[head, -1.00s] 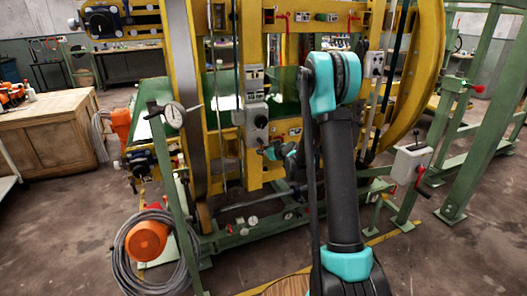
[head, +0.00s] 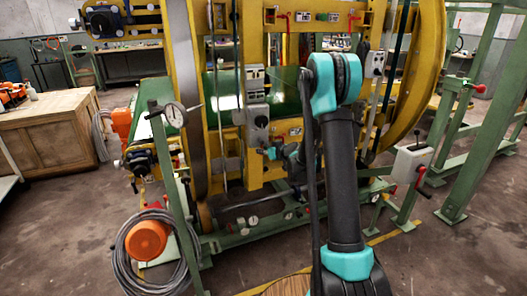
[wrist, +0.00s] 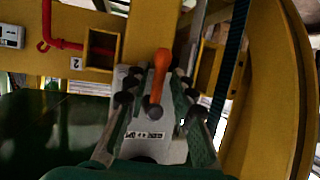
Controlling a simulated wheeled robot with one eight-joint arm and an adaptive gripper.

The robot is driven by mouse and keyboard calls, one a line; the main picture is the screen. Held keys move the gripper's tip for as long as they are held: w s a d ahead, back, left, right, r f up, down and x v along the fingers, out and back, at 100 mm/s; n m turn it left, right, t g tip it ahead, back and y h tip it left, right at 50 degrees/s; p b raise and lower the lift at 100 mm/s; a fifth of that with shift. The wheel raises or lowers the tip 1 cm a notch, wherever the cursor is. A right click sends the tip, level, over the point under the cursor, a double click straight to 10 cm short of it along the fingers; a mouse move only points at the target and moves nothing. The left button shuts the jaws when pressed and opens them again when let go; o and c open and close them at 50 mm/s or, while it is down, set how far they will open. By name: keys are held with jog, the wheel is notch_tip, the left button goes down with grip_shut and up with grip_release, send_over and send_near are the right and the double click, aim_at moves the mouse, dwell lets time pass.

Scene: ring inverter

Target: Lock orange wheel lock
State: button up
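The orange wheel lock lever (wrist: 158,75) stands upright in the middle of the wrist view. Its lower end is on a pale grey plate (wrist: 147,136) with a printed label. My gripper (wrist: 156,84) is open, with one finger on each side of the lever in the picture. I cannot tell whether either finger touches it, and no gap in depth can be judged. In the head view my gripper (head: 271,152) is small, beside the yellow frame near a grey control box, and partly hidden by my arm. I cannot make out the orange lever there.
A yellow frame post (head: 253,40) and a curved yellow ring (head: 428,75) surround the work area. A red bent rod (wrist: 62,44) and a yellow square bracket (wrist: 102,49) are left of the lever. A grey box with a red handle (head: 411,163) stands right.

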jog(key=shift+o, duration=0.2)
jog(key=v, duration=1.2)
jog(key=s+d+f+m+g+h, duration=0.2)
jog(key=s, duration=1)
jog(key=s+d+f+m+g+h, duration=0.2)
jog(key=s+g, duration=0.1)
jog(key=s, duration=0.9)
jog(key=s+d+f+m+g+h, duration=0.1)
jog(key=s+d+f+g+h, duration=0.1)
jog(key=s, duration=1)
jog(key=shift+s+d+f+m+g+h, duration=0.2)
jog(key=shift+s+d+m+g+h, duration=0.15)
jog(key=shift+m+g+h, duration=0.05)
